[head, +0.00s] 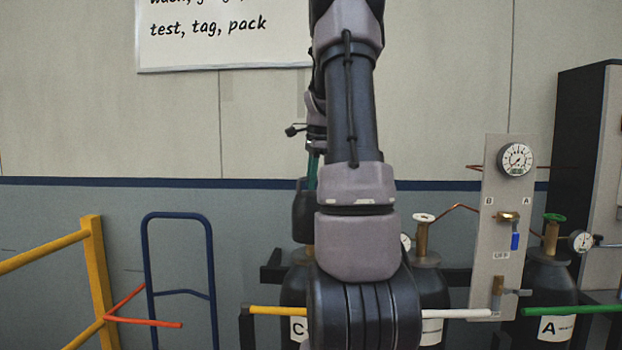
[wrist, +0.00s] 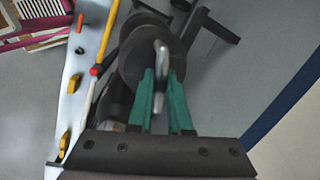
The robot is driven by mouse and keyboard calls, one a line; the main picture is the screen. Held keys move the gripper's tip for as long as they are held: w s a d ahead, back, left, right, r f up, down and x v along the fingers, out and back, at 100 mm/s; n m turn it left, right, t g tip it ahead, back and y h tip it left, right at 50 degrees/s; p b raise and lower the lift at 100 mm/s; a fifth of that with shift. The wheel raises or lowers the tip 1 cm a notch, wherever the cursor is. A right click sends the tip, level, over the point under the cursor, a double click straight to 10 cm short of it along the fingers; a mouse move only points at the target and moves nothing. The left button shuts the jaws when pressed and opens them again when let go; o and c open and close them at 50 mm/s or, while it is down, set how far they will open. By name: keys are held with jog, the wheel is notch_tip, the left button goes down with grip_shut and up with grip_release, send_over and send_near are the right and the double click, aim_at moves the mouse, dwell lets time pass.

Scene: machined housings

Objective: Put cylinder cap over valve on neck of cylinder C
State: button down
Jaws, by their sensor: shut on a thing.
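My gripper (wrist: 161,78) has green fingers, shut on the pale loop handle on top of the dark round cylinder cap (wrist: 133,62) in the wrist view. In the head view the cap (head: 303,214) hangs upright below the green fingers, partly hidden by my arm. Cylinder C (head: 292,287), dark with a white "C" label, stands directly below the cap, mostly behind my arm. Its valve and neck are hidden. The cap's lower rim appears close to the cylinder's shoulder; I cannot tell whether it touches or surrounds the valve.
A middle cylinder (head: 431,288) with a white handwheel and cylinder A (head: 552,283) with a green one stand to the right. A gauge panel (head: 495,225) stands between them. Yellow, white and green bars cross the cylinders. A blue hoop frame (head: 148,260) and yellow railing (head: 93,262) are left.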

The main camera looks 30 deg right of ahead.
aim_at(311, 195)
jog(key=shift+f, duration=2.55)
jog(key=c, duration=0.8)
grip_release()
jog(key=shift+o, duration=0.2)
jog(key=r, duration=0.3)
jog(key=s+r, duration=0.1)
jog(key=r, duration=0.6)
jog(key=shift+s+d+r, duration=0.3)
jog(key=shift+r, duration=0.05)
